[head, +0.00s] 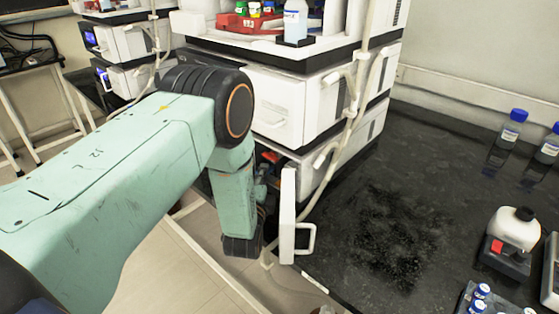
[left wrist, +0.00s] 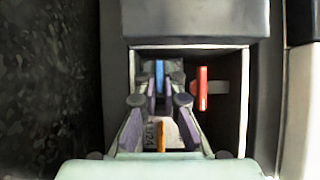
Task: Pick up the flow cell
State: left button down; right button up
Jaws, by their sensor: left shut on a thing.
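My left gripper (left wrist: 160,88) reaches into an open, dark-walled bay of a white instrument module. Its fingers are shut on a thin blue piece (left wrist: 159,72), probably the flow cell, mostly hidden between the fingertips. A red upright part (left wrist: 201,88) with a grey stub stands beside it to the right, apart from the fingers. In the head view my left arm comes down to the lower module (head: 318,165), and its wrist hides most of the bay. My right gripper is in neither view.
The module's white door (head: 288,215) hangs open beside my left wrist. A pale tube (head: 352,95) runs down the stack front. Blue-capped bottles (head: 506,138) and a white flask (head: 514,229) stand on the black bench (head: 400,220) at right; its middle is clear.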

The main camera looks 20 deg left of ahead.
pick_arm(q)
jog(key=shift+w, duration=0.1)
jog(key=shift+r, duration=0.2)
jog(key=shift+a+r, duration=0.1)
jog(key=shift+r, duration=0.05)
jog(key=s+a+b, duration=0.2)
jog(key=s, duration=0.6)
jog(key=s+a+b, duration=0.2)
jog(key=s+a, duration=0.1)
jog(key=s, duration=0.6)
jog(key=shift+a+b, duration=0.3)
jog(key=shift+a, duration=0.05)
